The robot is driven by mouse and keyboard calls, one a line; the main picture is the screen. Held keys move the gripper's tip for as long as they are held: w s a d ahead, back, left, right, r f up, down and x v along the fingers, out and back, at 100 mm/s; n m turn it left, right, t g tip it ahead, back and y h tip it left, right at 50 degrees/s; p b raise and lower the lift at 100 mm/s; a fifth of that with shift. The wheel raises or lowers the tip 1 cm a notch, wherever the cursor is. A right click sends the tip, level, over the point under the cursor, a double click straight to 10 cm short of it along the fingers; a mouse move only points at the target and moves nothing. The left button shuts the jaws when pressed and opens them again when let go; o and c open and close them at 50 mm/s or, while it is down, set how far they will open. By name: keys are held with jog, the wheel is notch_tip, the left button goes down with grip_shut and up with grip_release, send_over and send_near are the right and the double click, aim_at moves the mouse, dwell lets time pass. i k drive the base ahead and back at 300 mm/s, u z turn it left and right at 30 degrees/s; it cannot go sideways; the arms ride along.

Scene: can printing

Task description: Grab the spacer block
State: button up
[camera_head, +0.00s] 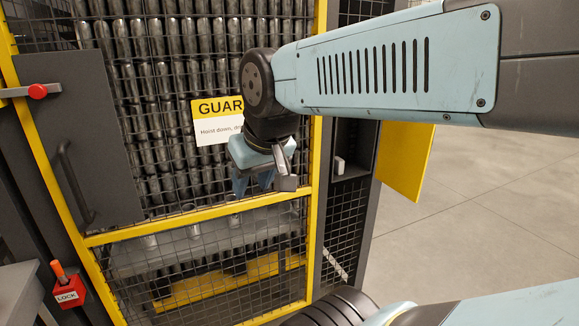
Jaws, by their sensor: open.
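My gripper (254,184) hangs at the end of the blue arm, in front of the mesh guard and just below the sign. Its fingers point down, and I see nothing held between them. A small pale block (339,165) sits in a dark open recess (352,145) to the right of the gripper, behind the yellow post. It may be the spacer block, but it is too small to be sure. The gripper is apart from it, to its left in the picture.
The mesh guard with a yellow frame (190,224) and a sign (218,120) encloses rows of cans (160,80). A dark door panel (80,150) and a red LOCK box (68,293) are at left. A yellow panel (405,160) stands at right, beside open floor (480,220).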

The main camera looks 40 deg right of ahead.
aim_at(339, 165)
jog(key=u, duration=0.5)
jog(key=k, duration=1.15)
jog(key=z, duration=1.9)
jog(key=i, duration=1.8)
